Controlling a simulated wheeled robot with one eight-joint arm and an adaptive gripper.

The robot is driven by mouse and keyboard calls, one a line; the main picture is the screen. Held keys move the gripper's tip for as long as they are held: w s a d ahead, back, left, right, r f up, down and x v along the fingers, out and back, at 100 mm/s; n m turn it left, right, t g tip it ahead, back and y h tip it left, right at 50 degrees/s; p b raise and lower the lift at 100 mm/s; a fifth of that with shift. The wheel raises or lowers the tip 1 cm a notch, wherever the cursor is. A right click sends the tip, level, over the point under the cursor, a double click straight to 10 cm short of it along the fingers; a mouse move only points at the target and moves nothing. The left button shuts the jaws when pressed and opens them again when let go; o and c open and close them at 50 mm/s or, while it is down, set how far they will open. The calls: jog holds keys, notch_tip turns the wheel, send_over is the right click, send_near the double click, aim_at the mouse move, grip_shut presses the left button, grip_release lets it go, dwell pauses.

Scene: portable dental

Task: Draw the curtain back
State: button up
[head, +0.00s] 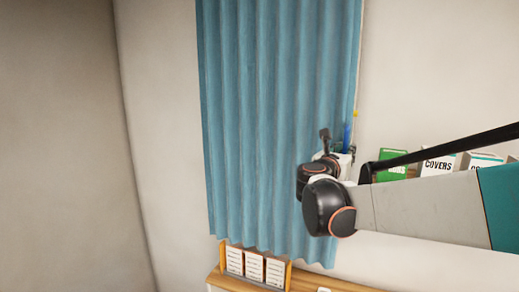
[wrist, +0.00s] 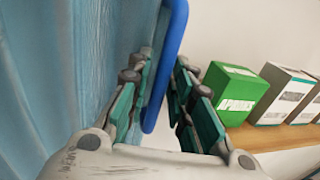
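The blue pleated curtain (head: 270,120) hangs spread against the wall in the head view. It also fills the left of the wrist view (wrist: 50,70). A bright blue loop-like handle (wrist: 178,35) hangs beside the curtain's right edge and shows as a small blue bit in the head view (head: 347,134). My gripper (wrist: 163,72) has its fingers on either side of the handle, with a gap to the right finger, so it looks open around it. In the head view my gripper (head: 338,148) is at the curtain's right edge, partly hidden by my wrist.
A green APRONS box (wrist: 233,95) and white boxes (wrist: 285,92) stand on a wooden shelf (wrist: 255,137) close to the right of my gripper. Below the curtain, a wooden holder with white cards (head: 254,266) stands on a wooden ledge (head: 325,282). The wall left of the curtain is bare.

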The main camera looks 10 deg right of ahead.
grip_shut()
jog(key=shift+w, duration=0.1)
jog(key=w+a+b, duration=0.1)
jog(key=w+a, duration=0.9)
jog(key=a, duration=0.6)
jog(key=w+a+b, duration=0.1)
jog(key=w+a, duration=1)
jog(key=a, duration=0.4)
jog(key=shift+w+a+f, duration=0.15)
jog(key=shift+w+a, duration=0.05)
jog(key=shift+a, duration=0.15)
